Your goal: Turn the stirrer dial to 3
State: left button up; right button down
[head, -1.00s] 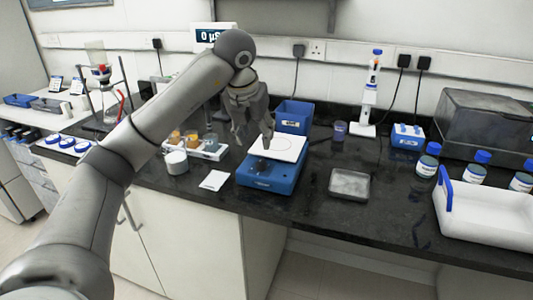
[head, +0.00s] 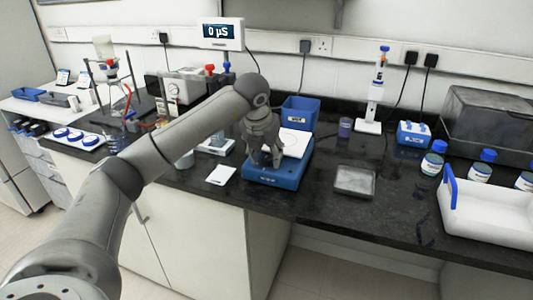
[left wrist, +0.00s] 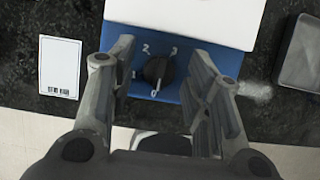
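The stirrer has a blue body (head: 272,178) and a white square top plate (head: 296,143), and it stands on the black bench. Its black dial (left wrist: 158,70) is on the blue front part in the left wrist view, with the white numerals 0, 1, 2 and 3 around it. My left gripper (head: 265,160) is over the stirrer's front and hides the dial in the head view. In the left wrist view its fingers (left wrist: 160,66) are apart, one each side of the dial, with no clear contact. My right gripper is not in view.
A white card (head: 221,175) lies left of the stirrer and a grey metal tray (head: 354,181) right of it. A blue box (head: 300,111) stands behind. A white tub (head: 490,215) and blue-capped bottles (head: 432,160) are at right. A meter reads 0 µS (head: 221,33).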

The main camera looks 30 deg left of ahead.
pick_arm(q)
jog(key=c, duration=0.8)
jog(key=shift+c, duration=0.2)
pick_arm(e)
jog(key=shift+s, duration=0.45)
